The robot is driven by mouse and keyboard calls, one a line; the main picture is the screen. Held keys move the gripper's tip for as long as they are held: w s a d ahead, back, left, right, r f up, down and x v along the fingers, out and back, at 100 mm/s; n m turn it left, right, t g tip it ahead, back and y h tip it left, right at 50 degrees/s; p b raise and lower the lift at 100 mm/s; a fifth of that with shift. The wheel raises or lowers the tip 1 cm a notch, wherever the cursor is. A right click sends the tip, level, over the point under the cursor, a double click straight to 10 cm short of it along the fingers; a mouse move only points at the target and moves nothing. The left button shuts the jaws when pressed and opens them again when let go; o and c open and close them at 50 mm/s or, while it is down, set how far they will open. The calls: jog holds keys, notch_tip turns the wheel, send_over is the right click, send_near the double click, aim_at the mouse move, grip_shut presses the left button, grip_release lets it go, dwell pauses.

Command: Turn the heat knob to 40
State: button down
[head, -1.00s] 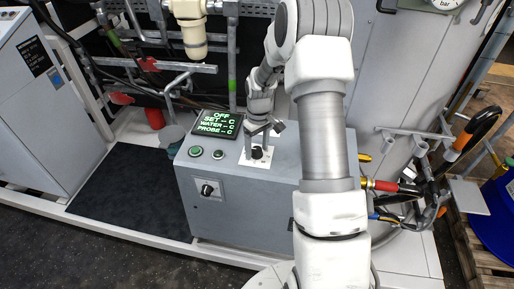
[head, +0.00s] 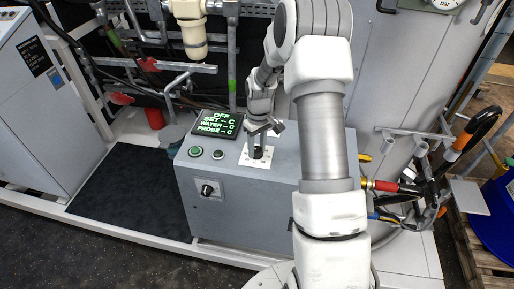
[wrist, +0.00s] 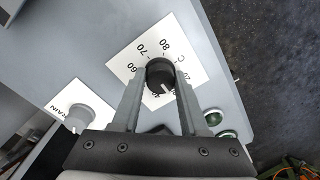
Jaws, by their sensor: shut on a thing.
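The black heat knob (wrist: 160,72) sits on a white dial plate (wrist: 135,57) printed with numbers; 60, 70 and 80 can be read, and other marks are partly hidden. The knob's white pointer line faces down toward my gripper in the wrist view. My gripper (wrist: 161,80) is shut on the knob, one finger on each side. In the head view my gripper (head: 258,150) is over the white plate (head: 250,161) on top of the grey cabinet. The display (head: 217,124) reads OFF, with dashes for set, water and probe.
Two green buttons (head: 206,153) are left of the plate on the cabinet top. A black switch (head: 207,190) is on the cabinet front. A grey knob on a plate marked DRAIN (wrist: 77,118) is at lower left in the wrist view.

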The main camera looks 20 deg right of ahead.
aim_at(259, 149)
jog(key=m+b, duration=0.1)
jog(key=m, duration=0.3)
jog(key=shift+m+b, duration=0.4)
jog(key=shift+m, duration=1.8)
jog(key=shift+c, duration=2.2)
grip_release()
notch_tip(259, 149, up, 18)
jog(key=p, duration=0.1)
jog(key=shift+s+d+f, duration=0.2)
jog(key=shift+d+f, duration=0.05)
jog(key=shift+d, duration=0.05)
